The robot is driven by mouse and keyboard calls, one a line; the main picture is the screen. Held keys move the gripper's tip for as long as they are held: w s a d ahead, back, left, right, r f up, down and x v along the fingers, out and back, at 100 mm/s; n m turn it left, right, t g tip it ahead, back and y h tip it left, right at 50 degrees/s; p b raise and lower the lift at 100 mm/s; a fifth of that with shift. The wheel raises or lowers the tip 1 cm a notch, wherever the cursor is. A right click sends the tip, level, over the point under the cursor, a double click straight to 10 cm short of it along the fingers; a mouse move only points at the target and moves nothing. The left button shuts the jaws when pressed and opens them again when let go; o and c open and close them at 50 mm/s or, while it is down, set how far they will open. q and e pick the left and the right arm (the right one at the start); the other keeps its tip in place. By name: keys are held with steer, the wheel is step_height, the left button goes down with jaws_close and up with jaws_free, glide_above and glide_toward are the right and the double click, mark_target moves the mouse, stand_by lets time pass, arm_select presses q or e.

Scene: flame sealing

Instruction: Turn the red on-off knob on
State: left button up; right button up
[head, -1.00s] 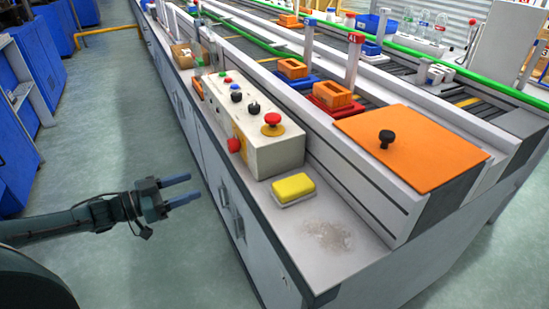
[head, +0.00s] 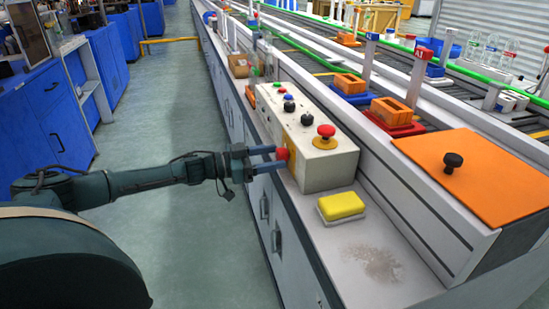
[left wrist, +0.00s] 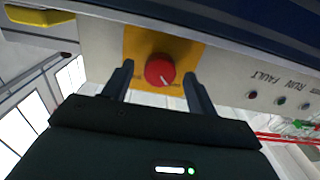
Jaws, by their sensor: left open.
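The red on-off knob (left wrist: 160,71) sits on a yellow plate (left wrist: 190,45) on the side of the white control box (head: 325,172). In the head view the knob (head: 282,154) shows at the tips of my left gripper (head: 280,158). In the left wrist view the open fingers of my left gripper (left wrist: 160,84) stand on either side of the knob, with a gap on both sides. A white mark shows at the knob's lower edge. My right gripper is not in view.
A red mushroom button (head: 326,131) and black knobs (head: 308,118) are on top of the box. A yellow sponge (head: 341,206) lies on the bench beside it. An orange plate with a black handle (head: 453,163) is at the right. The floor left of the bench is clear.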

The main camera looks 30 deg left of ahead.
arm_select(q)
steer(key=shift+w+d, duration=0.4)
steer(key=shift+w, duration=0.05)
steer(key=c, duration=1)
